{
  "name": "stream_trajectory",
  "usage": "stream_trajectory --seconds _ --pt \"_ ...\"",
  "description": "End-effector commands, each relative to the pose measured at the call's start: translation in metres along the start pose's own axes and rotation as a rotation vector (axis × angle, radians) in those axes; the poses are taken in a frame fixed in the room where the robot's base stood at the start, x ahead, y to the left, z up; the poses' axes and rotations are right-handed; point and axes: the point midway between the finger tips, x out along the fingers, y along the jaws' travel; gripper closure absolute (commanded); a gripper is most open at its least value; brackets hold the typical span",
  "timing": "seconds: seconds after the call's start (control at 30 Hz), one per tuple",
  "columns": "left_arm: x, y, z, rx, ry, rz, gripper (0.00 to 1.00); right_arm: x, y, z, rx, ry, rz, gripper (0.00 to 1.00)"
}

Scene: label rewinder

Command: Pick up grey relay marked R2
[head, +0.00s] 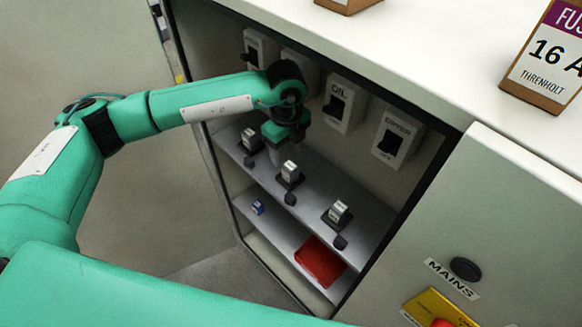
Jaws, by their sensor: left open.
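Small grey relays stand in black sockets on the upper cabinet shelf: a middle relay (290,171), a right relay (338,211) and a left relay (249,138). Their markings are too small to read, so I cannot tell which is R2. My left gripper (274,154) reaches into the cabinet from the left and points down at the shelf, just right of the left relay and up-left of the middle one. It is open. The wrist partly hides its fingers and the shelf behind. I cannot tell whether it touches the left relay. My right gripper is not in view.
A small blue block (258,207) and a red box (320,261) lie on the lower shelf (284,240). The cabinet top (420,40) overhangs, with a fuse carton (548,60) on it.

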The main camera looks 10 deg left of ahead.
Motion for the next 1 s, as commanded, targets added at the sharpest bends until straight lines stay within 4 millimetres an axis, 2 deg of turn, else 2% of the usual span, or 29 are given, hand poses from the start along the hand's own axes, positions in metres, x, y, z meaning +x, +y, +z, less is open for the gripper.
stream_trajectory --seconds 0.03,0.23,0.47,0.7,1.0 --pt "0.006 0.0 -0.001 -0.001 0.002 0.002 0.42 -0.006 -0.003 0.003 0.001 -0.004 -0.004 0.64" --pt "0.026 -0.001 -0.001 0.001 0.001 -0.001 0.42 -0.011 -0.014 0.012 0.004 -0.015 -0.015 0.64" --pt "0.042 -0.004 -0.003 0.001 0.002 0.001 0.42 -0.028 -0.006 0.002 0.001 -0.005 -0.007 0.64" --pt "0.072 -0.007 -0.004 0.001 0.003 0.0 0.42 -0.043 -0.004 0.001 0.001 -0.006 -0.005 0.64" --pt "0.079 -0.007 -0.003 0.002 0.003 -0.002 0.42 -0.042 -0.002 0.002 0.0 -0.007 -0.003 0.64"
